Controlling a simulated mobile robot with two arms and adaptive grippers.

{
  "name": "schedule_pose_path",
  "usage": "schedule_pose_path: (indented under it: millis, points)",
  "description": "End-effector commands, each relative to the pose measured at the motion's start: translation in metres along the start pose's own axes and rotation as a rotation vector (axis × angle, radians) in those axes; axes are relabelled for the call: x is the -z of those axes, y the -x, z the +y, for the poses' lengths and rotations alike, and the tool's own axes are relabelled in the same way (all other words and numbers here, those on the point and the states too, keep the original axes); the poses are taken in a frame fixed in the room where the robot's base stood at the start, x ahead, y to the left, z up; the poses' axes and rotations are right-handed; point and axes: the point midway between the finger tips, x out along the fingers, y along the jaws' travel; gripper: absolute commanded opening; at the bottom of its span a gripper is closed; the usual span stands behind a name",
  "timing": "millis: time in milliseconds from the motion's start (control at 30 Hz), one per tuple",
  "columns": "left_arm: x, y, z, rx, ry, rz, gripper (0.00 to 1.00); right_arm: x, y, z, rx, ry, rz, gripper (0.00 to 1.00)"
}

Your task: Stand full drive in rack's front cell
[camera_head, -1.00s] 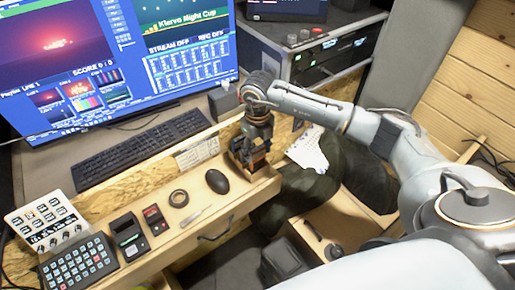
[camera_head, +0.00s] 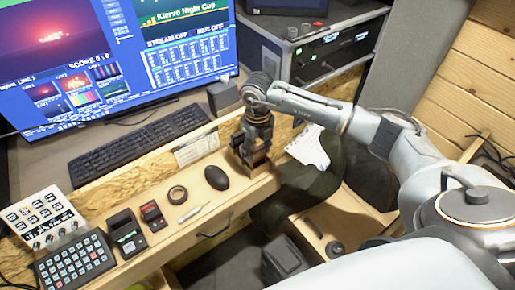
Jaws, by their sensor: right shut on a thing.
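My right gripper (camera_head: 254,153) points down at the right end of the wooden desk ledge, just right of the mouse. It is shut on a small dark thing, apparently the drive, mostly hidden by the fingers. A small brown wooden piece, perhaps the rack (camera_head: 259,164), shows beneath the fingertips. Its cells are hidden, so I cannot tell whether the held thing sits in the front one. A black device with a green label (camera_head: 127,233) and a smaller one with a red label (camera_head: 153,214) lie farther left. My left gripper is out of view.
The black mouse (camera_head: 216,177), a tape roll (camera_head: 177,195) and a thin light tool (camera_head: 190,213) lie on the ledge. A keyboard (camera_head: 138,145) lies behind; a keypad (camera_head: 75,263) and a knob panel (camera_head: 44,218) are at left. White paper (camera_head: 308,148) hangs right of the gripper.

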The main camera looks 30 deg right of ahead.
Motion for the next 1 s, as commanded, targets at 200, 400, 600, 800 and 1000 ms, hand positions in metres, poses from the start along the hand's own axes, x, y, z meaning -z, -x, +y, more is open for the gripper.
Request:
schedule_pose_path:
  millis: [200,400,600,800,1000]
  points:
    - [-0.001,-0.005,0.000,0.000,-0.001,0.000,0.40,0.000,-0.006,0.000,0.000,0.000,0.000,0.18]
    - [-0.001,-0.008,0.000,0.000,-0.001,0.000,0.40,0.000,-0.010,0.000,0.000,0.000,0.000,0.18]
    - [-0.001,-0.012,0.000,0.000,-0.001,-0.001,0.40,0.000,-0.015,0.000,0.000,0.000,0.000,0.18]
    - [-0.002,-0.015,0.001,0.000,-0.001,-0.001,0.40,0.000,-0.019,0.000,0.000,0.000,0.000,0.18]
    - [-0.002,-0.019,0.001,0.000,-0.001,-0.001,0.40,0.000,-0.023,0.000,0.000,0.000,0.000,0.18]
